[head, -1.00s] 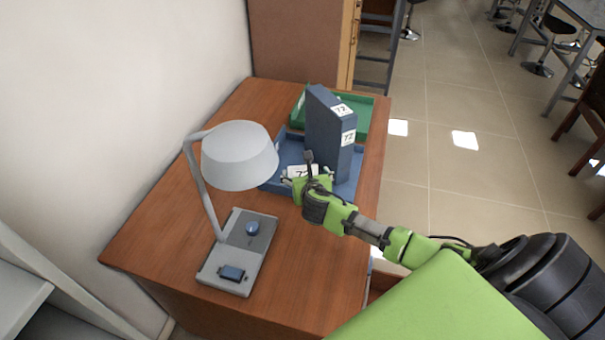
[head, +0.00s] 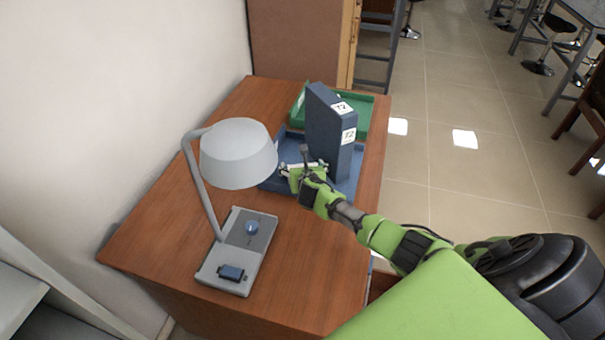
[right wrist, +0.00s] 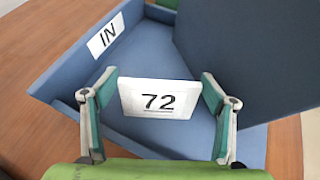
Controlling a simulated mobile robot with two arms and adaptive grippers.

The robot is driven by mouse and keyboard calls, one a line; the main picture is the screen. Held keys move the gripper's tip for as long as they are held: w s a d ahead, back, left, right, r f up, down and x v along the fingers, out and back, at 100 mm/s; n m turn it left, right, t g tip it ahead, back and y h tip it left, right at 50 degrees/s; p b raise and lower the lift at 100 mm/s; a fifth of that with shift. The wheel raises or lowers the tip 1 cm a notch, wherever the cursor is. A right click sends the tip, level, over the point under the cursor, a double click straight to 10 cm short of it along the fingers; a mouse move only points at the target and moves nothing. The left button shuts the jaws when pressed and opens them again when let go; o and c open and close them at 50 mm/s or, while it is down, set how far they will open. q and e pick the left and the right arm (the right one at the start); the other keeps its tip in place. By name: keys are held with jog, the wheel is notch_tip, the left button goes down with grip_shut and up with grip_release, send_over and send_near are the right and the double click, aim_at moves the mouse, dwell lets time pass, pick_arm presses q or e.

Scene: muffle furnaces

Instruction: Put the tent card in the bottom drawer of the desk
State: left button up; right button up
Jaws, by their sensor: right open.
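The tent card (right wrist: 158,98), white with a black "72", stands in a blue tray in the right wrist view. My right gripper (right wrist: 157,100) is open, with one finger on each side of the card and visible gaps between. In the head view my right gripper (head: 303,168) is over the tray's near part and hides most of the card. The wooden desk (head: 165,225) fills the middle of the head view. Its drawer fronts are not visible. My left gripper is not in view.
The blue tray (right wrist: 62,78), labelled "IN", holds a dark blue binder (head: 330,135) standing beside the card. A green tray (head: 366,118) is behind it. A grey lamp (head: 238,155) stands to the left. Reddish wood (head: 380,283) shows beside the desk's right edge, mostly hidden.

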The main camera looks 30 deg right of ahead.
jog(key=c, duration=0.9)
jog(key=shift+o, duration=0.2)
notch_tip(320, 180, up, 28)
